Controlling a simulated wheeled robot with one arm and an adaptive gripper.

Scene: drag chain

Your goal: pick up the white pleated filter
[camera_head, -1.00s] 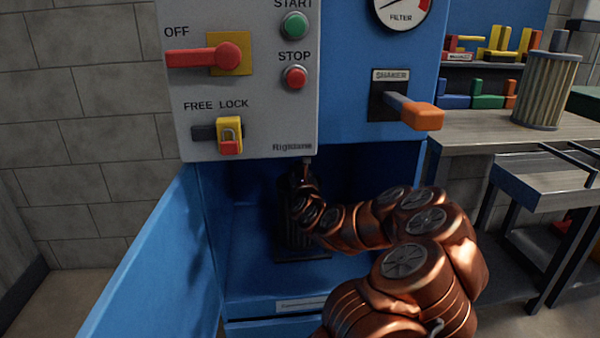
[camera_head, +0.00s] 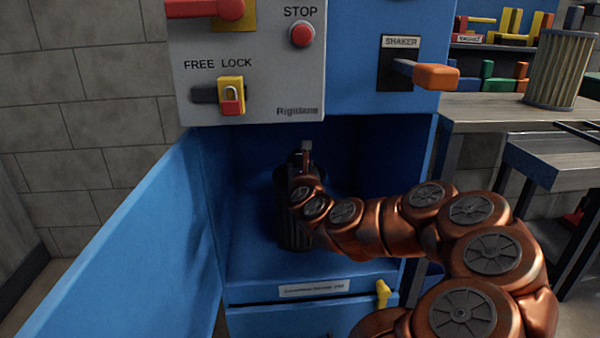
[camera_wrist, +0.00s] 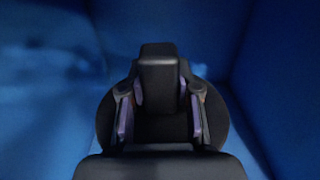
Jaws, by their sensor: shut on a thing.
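The pale, cream-coloured pleated filter (camera_head: 556,72) stands upright on the bench at the right in the head view, with a dark handle on top. My gripper (camera_head: 305,160) is far from it, inside the blue cabinet opening. It is shut on the dark handle (camera_wrist: 158,75) of a dark filter (camera_head: 294,222), which is upright in the opening. In the wrist view the fingers of my gripper (camera_wrist: 160,110) flank that handle, above a round dark top (camera_wrist: 219,124). The dark filter's lower right side is hidden by my arm, and I cannot tell whether its bottom touches the cabinet floor.
The open blue door (camera_head: 130,255) stands left of the opening. The orange shaker lever (camera_head: 435,76) and grey control panel (camera_head: 250,70) jut out above. The wooden bench (camera_head: 490,108) and a lower side table (camera_head: 560,155) stand at the right. A yellow handle (camera_head: 382,292) sits low in front.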

